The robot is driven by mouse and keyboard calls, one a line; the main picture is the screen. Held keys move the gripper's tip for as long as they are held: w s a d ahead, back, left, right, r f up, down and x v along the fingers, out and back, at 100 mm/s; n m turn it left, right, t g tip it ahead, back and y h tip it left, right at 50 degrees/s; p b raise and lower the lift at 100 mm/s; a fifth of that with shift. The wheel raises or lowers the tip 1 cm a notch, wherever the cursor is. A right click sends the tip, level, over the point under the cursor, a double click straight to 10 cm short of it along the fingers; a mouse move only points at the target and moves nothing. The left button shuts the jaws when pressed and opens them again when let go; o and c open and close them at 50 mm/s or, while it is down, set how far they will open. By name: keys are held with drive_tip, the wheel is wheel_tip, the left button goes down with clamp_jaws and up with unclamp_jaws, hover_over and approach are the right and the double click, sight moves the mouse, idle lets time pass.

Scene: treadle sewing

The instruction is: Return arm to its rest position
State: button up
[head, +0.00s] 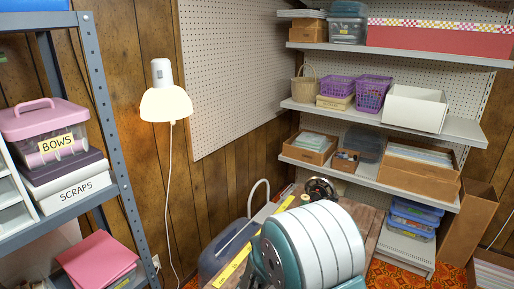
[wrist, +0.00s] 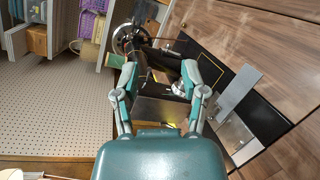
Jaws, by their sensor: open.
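My gripper (wrist: 160,82) is open and empty in the wrist view, its two teal-and-grey fingers spread apart. Beyond the fingertips is the dark sewing machine (wrist: 168,70), with its shiny round handwheel (wrist: 127,38) towards the upper left. The fingers overlap the machine in the picture; I cannot tell how far above it they are. In the head view the handwheel (head: 320,189) shows just behind my teal-and-white arm (head: 315,245), which hides most of the machine. My gripper's fingers are not visible in the head view.
A wooden table (wrist: 275,45) carries the machine. A blue-grey metal shelf (head: 105,110) with a pink-lidded box (head: 45,130) stands at left. A lit lamp (head: 166,103) hangs on the wall. White shelves (head: 450,128) with baskets and boxes fill the right. Open air lies above the arm.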

drive_tip(key=s+d+r+m+g+y, duration=0.1)
drive_tip(key=s+d+r+m+g, duration=0.35)
drive_tip(key=s, duration=0.35)
drive_tip(key=s+d+r+m+g+y, duration=0.1)
drive_tip(key=s+d+r+m+g, duration=0.35)
drive_tip(key=s, duration=0.25)
drive_tip(key=s+a+r+m+t+y, duration=0.1)
drive_tip(key=s+a+r+m+y, duration=0.1)
drive_tip(key=s+y, duration=0.3)
drive_tip(key=s+a+r+m+t+y, duration=0.2)
drive_tip(key=s+a+r+m+y, duration=0.1)
drive_tip(key=s, duration=0.4)
wheel_tip(320, 180, up, 2)
drive_tip(key=shift+a+r+t+y, duration=0.2)
drive_tip(key=shift+a+t+y, duration=0.1)
drive_tip(key=shift+a+y, duration=0.6)
